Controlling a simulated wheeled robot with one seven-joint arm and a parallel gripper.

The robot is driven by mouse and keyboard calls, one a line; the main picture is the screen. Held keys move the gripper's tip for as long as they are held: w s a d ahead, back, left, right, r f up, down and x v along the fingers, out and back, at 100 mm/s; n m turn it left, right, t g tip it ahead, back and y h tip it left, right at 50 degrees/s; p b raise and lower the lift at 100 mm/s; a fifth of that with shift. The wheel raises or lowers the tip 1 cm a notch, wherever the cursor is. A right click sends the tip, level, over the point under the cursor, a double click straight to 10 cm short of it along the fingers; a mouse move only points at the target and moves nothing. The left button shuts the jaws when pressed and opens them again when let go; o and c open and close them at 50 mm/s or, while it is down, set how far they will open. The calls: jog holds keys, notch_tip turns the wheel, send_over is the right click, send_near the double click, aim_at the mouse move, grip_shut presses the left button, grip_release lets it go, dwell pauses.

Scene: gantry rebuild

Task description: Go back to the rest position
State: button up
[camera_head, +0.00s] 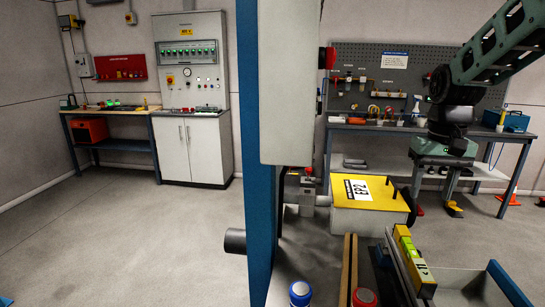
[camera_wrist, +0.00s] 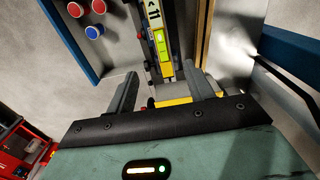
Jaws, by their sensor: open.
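My gripper (camera_head: 434,195) hangs at the end of my arm on the right of the head view, in front of the workbench. In the wrist view my gripper (camera_wrist: 162,74) has its two dark fingers spread apart, with nothing held between them. A yellow-green spirit level (camera_head: 408,250) lies along a rail at the lower right of the head view. It also shows in the wrist view (camera_wrist: 160,42), ahead of the fingers and apart from them.
A yellow-topped box (camera_head: 382,193) marked EP2 stands left of my gripper. A blue post (camera_head: 260,150) and grey cabinet (camera_head: 288,80) block the middle. Blue (camera_head: 300,293) and red (camera_head: 364,297) caps sit at the front. Open floor (camera_head: 130,240) lies left.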

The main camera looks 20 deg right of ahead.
jog(key=s+a+f+n, duration=0.2)
jog(key=a+n, duration=0.2)
jog(key=a, duration=0.7)
jog(key=s+a+f+n, duration=0.2)
jog(key=a+n, duration=0.1)
jog(key=a, duration=0.9)
jog(key=s+a+f+n, duration=0.4)
jog(key=s+a+n, duration=0.2)
jog(key=s+a, duration=0.4)
jog(key=s, duration=0.2)
jog(key=shift+s+y, duration=0.3)
